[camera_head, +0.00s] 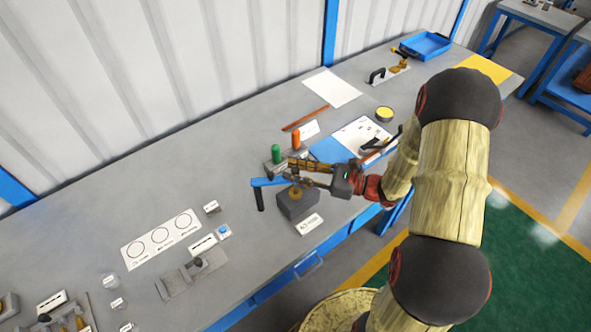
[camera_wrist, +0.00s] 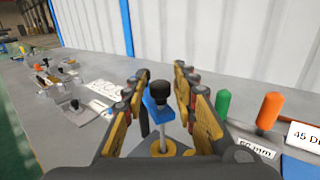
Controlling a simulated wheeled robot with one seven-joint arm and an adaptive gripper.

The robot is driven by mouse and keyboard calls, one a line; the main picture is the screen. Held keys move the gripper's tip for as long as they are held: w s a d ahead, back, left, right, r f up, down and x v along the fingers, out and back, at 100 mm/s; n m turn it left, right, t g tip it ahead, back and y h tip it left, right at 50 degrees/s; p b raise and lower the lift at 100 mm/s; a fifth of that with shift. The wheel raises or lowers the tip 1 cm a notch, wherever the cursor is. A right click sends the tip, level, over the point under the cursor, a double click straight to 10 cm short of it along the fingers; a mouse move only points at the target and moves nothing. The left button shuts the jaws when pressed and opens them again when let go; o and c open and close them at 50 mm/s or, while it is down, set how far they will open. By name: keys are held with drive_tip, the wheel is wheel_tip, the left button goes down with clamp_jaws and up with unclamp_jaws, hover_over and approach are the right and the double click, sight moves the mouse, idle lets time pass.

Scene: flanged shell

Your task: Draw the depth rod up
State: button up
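The depth rod shows in the wrist view as a thin pale rod (camera_wrist: 163,137) with a black knob (camera_wrist: 160,92) on top. It stands upright through a blue crossbar (camera_wrist: 152,110) above a brass-coloured ring (camera_wrist: 166,151). In the head view the blue bar (camera_head: 267,182) juts left over a grey block (camera_head: 297,204) with the ring (camera_head: 295,192) on it. My gripper (camera_head: 289,171) is open above the block. In the wrist view its fingers (camera_wrist: 159,80) stand on either side of the knob and rod, with visible gaps. The rod is hidden by the gripper in the head view.
A green peg (camera_head: 275,153) and an orange peg (camera_head: 295,138) stand just behind my gripper. A label card (camera_head: 309,224) lies in front of the block. A white sheet with circles (camera_head: 160,238) lies to the left.

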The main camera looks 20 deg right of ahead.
drive_tip(key=c, duration=0.6)
clamp_jaws()
